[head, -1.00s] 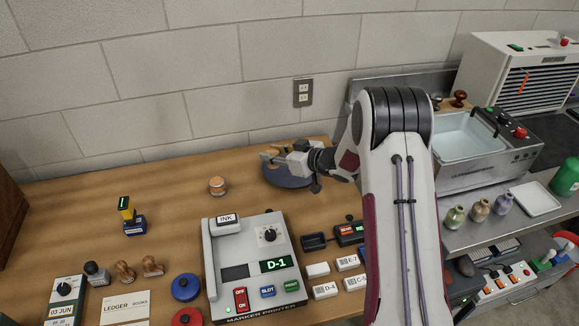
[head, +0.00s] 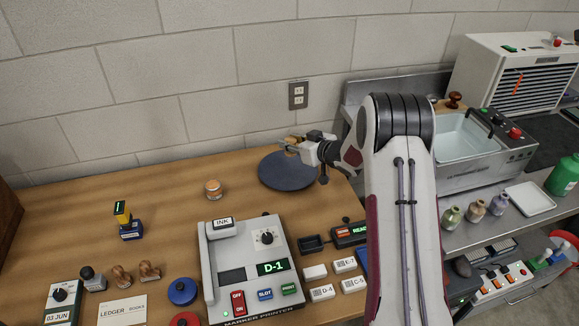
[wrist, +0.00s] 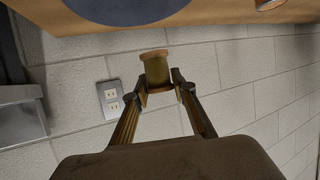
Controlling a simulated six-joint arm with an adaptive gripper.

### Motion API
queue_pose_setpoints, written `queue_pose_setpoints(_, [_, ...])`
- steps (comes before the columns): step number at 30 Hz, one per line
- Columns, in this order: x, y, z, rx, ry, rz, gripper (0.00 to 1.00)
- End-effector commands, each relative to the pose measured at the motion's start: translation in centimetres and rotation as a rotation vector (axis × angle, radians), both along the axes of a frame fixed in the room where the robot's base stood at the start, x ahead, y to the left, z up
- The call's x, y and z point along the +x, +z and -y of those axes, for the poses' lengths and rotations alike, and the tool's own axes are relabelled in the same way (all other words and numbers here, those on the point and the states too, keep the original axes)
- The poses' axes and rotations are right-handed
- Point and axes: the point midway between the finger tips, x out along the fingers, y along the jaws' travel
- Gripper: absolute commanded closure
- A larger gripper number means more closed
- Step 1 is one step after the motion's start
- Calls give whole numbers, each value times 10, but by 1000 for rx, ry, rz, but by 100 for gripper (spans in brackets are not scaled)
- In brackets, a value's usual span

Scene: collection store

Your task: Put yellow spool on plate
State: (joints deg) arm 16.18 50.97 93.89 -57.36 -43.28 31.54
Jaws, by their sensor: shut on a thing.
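The yellow spool (wrist: 156,70) is between my gripper's fingertips in the wrist view, with its round ends showing above and below the fingers. My gripper (head: 292,144) is shut on it and holds it in the air near the wall, behind the plate's far edge in the head view. The spool looks small and tan there. The plate (head: 286,172) is a dark blue-grey disc lying flat on the wooden table; its top is bare. It also shows at the top of the wrist view (wrist: 125,8), apart from the spool.
A wall outlet (head: 298,95) is behind my gripper.

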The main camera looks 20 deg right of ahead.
Motion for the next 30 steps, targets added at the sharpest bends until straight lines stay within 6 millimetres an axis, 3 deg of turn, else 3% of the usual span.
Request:
queue_pose_setpoints(12, [0, -49, 0, 1, 1, -1, 92])
queue_pose_setpoints(30, [0, -61, 0, 1, -1, -2, 92])
